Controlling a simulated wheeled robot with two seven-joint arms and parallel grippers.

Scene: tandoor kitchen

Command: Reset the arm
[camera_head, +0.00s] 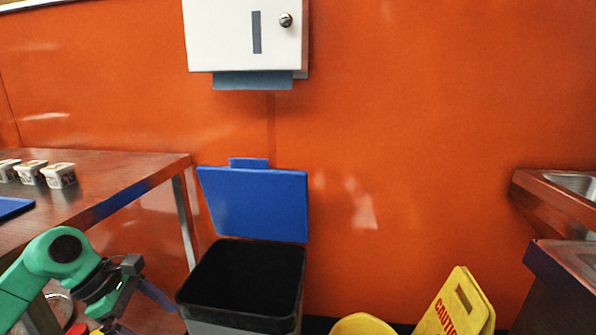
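My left arm is green and comes in from the lower left of the head view. Its dark wrist and gripper (120,290) hang in front of the table's right end, left of the black bin. The fingertips are not clear, so I cannot tell whether it is open or shut, and I see nothing plainly held in it. My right arm and gripper are not in view.
A black bin (205,272) stands with its blue lid (253,205) raised against the orange wall. A table (130,170) with small white tubs (60,175) is at left. A yellow caution sign (455,305) and sink counter (560,200) are right. A paper dispenser (235,40) hangs above.

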